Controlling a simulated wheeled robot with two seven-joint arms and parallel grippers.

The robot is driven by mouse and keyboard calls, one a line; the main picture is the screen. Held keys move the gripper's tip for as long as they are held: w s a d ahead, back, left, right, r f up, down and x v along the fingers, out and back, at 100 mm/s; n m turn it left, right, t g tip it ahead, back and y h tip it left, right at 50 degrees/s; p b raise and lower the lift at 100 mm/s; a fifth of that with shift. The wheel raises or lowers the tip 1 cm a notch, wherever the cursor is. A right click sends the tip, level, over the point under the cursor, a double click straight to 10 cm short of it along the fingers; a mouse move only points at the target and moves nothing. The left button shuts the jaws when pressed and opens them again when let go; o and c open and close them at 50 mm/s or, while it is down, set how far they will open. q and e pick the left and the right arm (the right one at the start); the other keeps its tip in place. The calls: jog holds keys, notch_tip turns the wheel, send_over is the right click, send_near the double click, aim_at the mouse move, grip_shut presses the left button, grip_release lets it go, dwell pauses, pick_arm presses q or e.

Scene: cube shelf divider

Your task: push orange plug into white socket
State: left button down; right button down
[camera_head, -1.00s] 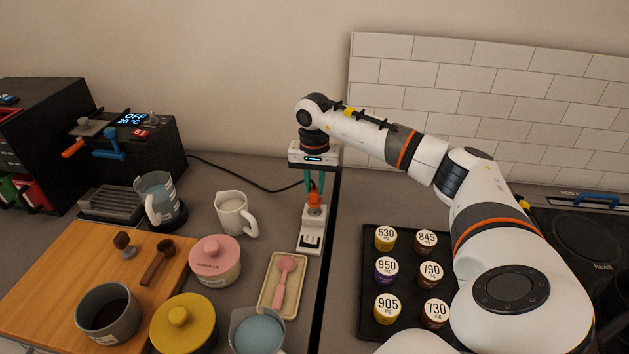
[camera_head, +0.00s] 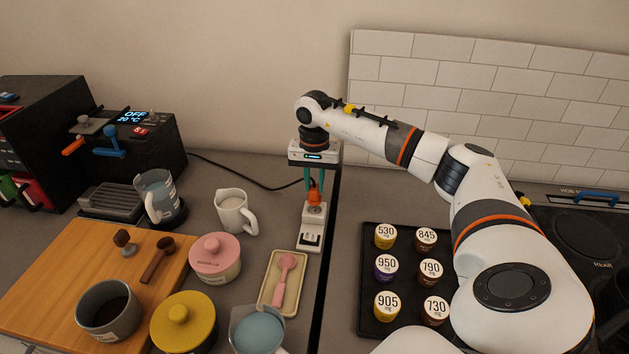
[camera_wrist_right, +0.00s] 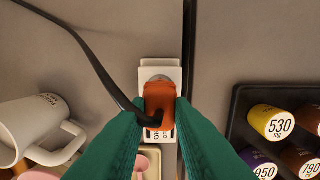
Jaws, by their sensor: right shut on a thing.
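The orange plug (camera_head: 314,195) is between the teal fingers of my right gripper (camera_head: 315,184), which is shut on it. In the right wrist view, the plug (camera_wrist_right: 159,97) sits between both fingertips (camera_wrist_right: 162,106), with a black cable running from it to the upper left. The white socket (camera_head: 312,226) lies on the counter under the plug, its long side towards the front. In the right wrist view, the plug covers the middle of the socket (camera_wrist_right: 162,69), and part of a round recess shows beyond it. I cannot tell how deep the plug sits. My left gripper is not in view.
A white mug (camera_head: 232,213) stands left of the socket. A cream tray (camera_head: 267,295) with a pink spoon is in front. A black tray (camera_head: 408,291) of labelled capsules is to the right, past a dark counter seam. A tiled wall (camera_head: 480,95) is behind.

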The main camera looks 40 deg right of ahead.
aim_at(314, 187)
jog(key=shift+f+b, duration=1.4)
jog(key=shift+f, duration=0.5)
jog(key=c, duration=1.2)
grip_release()
jog(key=shift+r, duration=0.1)
jog(key=shift+r+p, duration=1.75)
jog(key=shift+r, duration=0.7)
